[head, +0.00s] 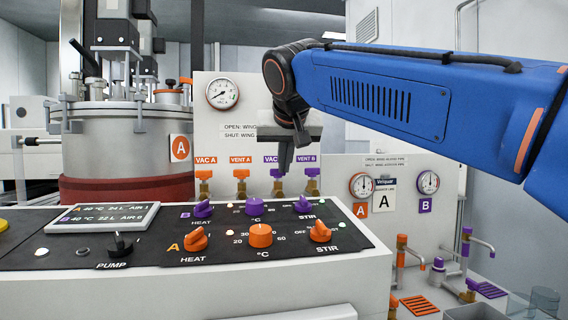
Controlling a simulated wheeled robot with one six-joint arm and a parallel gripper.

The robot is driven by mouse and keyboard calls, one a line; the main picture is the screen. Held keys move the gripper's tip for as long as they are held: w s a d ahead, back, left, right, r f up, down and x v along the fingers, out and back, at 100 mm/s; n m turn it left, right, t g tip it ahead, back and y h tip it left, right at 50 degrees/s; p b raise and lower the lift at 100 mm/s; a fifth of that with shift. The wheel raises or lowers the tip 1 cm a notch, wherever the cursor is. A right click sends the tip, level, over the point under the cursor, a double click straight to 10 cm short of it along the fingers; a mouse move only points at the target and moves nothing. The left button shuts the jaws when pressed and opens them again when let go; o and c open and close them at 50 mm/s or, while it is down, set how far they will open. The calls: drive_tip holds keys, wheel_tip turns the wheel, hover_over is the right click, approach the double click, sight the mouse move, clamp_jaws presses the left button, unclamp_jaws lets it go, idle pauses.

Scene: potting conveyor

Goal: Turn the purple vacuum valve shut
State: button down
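The purple vacuum valve (277,173) is on the back panel under a label that reads "VAC" with the rest covered by my gripper. Its purple wing shows only in part, above a brass body. My gripper (285,168) points down from the blue arm, in front of the panel, and overlaps the label and the top of the valve. I cannot tell whether it touches the wing or stands in front of it. The finger gap is not clear. The purple VENT B valve (312,174) is just to the right.
The orange VAC A valve (204,176) and orange VENT A valve (241,175) are to the left. A sign (238,131) on wing positions is partly covered. The control console (300,286) with several knobs fills the foreground. A steel vessel (110,150) is at left; taps (402,250) are at right.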

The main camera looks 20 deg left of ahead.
drive_tip(key=shift+a+f, duration=0.1)
drive_tip(key=shift+a, duration=0.15)
drive_tip(key=shift+s+a+f, duration=0.1)
drive_tip(key=shift+s+a, duration=0.2)
drive_tip(key=shift+a, duration=0.15)
drive_tip(key=shift+s+r, duration=0.25)
drive_tip(key=shift+s, duration=0.05)
drive_tip(key=v, duration=1.7)
drive_tip(key=w+f, duration=0.2)
drive_tip(key=f, duration=0.1)
drive_tip(key=w+a+f, duration=0.1)
drive_tip(key=w+f, duration=0.2)
drive_tip(key=f, duration=0.1)
drive_tip(key=w+f, duration=0.3)
drive_tip(key=f, duration=0.1)
drive_tip(key=shift+w+a+f, duration=0.15)
drive_tip(key=shift+a+f, duration=0.05)
drive_tip(key=shift+a, duration=0.2)
drive_tip(key=shift+w+a+f, duration=0.1)
drive_tip(key=shift+w+a, duration=0.25)
drive_tip(key=shift+w, duration=0.3)
drive_tip(key=shift+w+a, duration=0.3)
drive_tip(key=shift+w, duration=0.35)
drive_tip(key=shift+w+a+f, duration=0.1)
drive_tip(key=shift+w+a, duration=0.25)
drive_tip(key=shift+w, duration=0.35)
